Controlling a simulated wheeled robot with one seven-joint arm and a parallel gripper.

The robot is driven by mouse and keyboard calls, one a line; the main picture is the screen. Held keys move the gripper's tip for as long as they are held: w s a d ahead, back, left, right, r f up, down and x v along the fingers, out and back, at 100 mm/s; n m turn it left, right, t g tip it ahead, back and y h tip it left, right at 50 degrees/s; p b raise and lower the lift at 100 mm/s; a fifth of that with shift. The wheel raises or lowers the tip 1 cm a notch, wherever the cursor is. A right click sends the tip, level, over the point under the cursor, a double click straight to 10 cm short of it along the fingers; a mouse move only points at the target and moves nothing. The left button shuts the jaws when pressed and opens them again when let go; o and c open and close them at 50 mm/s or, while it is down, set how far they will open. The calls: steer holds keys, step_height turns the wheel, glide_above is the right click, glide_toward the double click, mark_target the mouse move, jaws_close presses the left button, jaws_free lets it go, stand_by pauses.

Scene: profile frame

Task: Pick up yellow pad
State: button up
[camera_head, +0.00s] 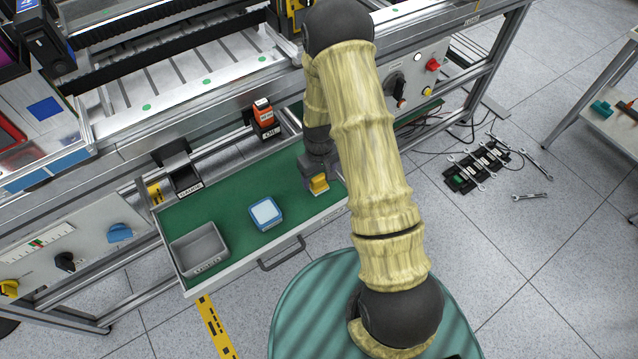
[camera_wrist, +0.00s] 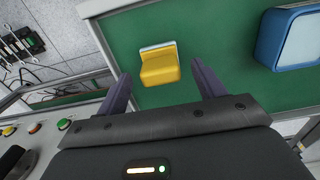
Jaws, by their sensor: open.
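The yellow pad (camera_wrist: 160,67) lies on the green drawer surface (camera_wrist: 215,40), with a pale strip along one edge. In the wrist view it sits just beyond and between the fingertips of my gripper (camera_wrist: 165,78), whose two purple fingers are spread apart and empty. In the head view the yellow pad (camera_head: 319,184) shows right below my gripper (camera_head: 316,176), near the right end of the drawer. My wrist partly hides it there. Whether the fingers touch the pad cannot be told.
A blue-rimmed white box (camera_head: 266,213) stands left of the pad; it also shows in the wrist view (camera_wrist: 292,38). A grey bin (camera_head: 199,249) is at the drawer's left end. The drawer's front edge has a handle (camera_head: 282,254).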

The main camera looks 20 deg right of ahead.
mark_target(318, 177)
steer(key=shift+f, duration=0.65)
steer(key=shift+c, duration=0.2)
steer(key=c, duration=1.1)
steer(key=shift+r, duration=0.1)
step_height(318, 177, up, 10)
steer(key=shift+p, duration=0.35)
